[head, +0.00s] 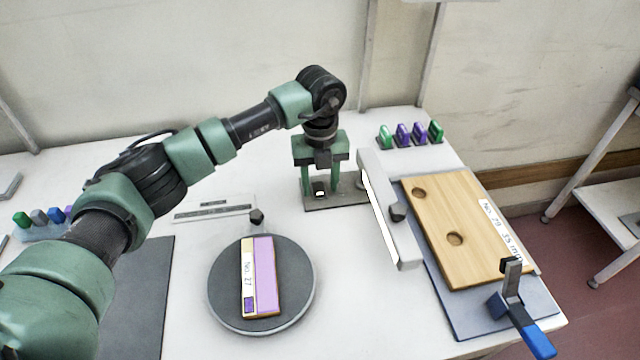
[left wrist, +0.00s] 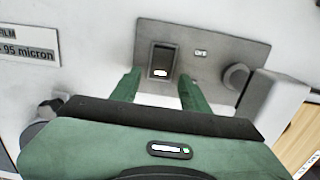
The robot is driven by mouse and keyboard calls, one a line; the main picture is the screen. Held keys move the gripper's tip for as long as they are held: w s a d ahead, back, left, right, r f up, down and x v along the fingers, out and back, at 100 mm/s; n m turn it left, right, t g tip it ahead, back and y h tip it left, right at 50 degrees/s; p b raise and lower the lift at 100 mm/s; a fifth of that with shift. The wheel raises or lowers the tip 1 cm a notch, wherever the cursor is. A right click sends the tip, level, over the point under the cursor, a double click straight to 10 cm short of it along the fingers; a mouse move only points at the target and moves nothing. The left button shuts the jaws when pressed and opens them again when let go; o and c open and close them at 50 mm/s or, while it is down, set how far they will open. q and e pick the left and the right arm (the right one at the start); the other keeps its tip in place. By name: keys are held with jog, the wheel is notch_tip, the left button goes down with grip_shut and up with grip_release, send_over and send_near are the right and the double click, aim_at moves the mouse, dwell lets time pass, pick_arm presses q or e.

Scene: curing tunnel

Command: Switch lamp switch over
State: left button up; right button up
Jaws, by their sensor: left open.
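The lamp switch (head: 320,187) is a small black rocker on a grey plate (head: 350,197) at the back of the table. In the left wrist view the rocker (left wrist: 162,62) shows a white mark at its near end, and the plate (left wrist: 205,48) has a small label and a round knob. My left gripper (head: 320,195) points down over the plate, open and empty, with its green fingers on either side of the rocker. In the left wrist view the gap between the fingers (left wrist: 158,82) lies just in front of the rocker; contact cannot be told. My right gripper is out of view.
A lamp bar (head: 376,190) with a glowing strip stands right of the plate, beside a wooden board (head: 440,215) on a grey-blue base. A round turntable (head: 225,295) with a purple-and-cream block is in front. A blue-handled clamp (head: 530,330) is at lower right.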

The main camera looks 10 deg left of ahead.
pick_arm(q)
jog(key=shift+f, duration=0.6)
jog(key=shift+c, duration=0.3)
grip_shut()
jog(key=shift+w+a+r+g+h+b, duration=0.1)
jog(key=shift+w+g+h+b, duration=0.15)
jog(key=shift+g, duration=0.45)
jog(key=shift+w+a+r+g+h+b, duration=0.15)
jog(key=shift+g+h+b, duration=0.2)
jog(key=shift+g, duration=0.35)
jog(key=shift+d, duration=0.1)
jog(key=shift+o, duration=0.3)
grip_release()
